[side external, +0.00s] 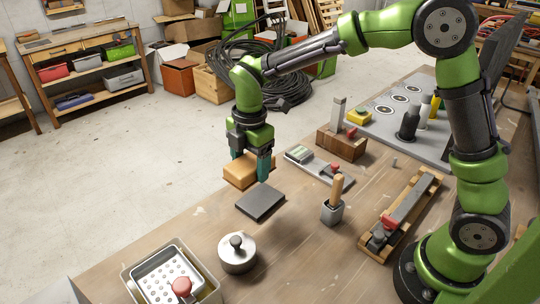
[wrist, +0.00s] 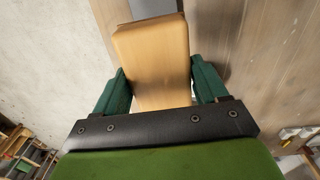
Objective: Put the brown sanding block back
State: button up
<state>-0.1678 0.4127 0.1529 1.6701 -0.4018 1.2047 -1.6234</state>
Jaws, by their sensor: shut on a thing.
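The brown sanding block (side external: 239,173), light tan-brown, is between the fingers of my gripper (side external: 251,166) at the table's far left edge. My gripper is shut on it. In the wrist view the block (wrist: 152,58) reaches forward between the two green fingers of the gripper (wrist: 162,88). A flat dark grey pad (side external: 261,203) lies on the table just in front of the block in the side view. A grey patch of it (wrist: 152,8) shows past the block's far end in the wrist view. I cannot tell how high the block is above the table.
Right of the pad stand a wooden-handled tool in a grey holder (side external: 332,211) and a grey tray with a red knob (side external: 318,166). A lidded metal pot (side external: 237,254) and a perforated metal tray (side external: 155,272) are at the front. The tabletop between pad and pot is clear.

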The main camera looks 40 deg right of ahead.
jog(key=s+a, duration=0.3)
jog(key=s, duration=0.5)
send_over(296, 256)
jog(key=shift+m, duration=0.4)
notch_tip(296, 256, down, 8)
jog(key=shift+r, duration=0.15)
jog(key=shift+f, duration=2.55)
jog(key=shift+f, duration=0.15)
jog(key=o, duration=1.1)
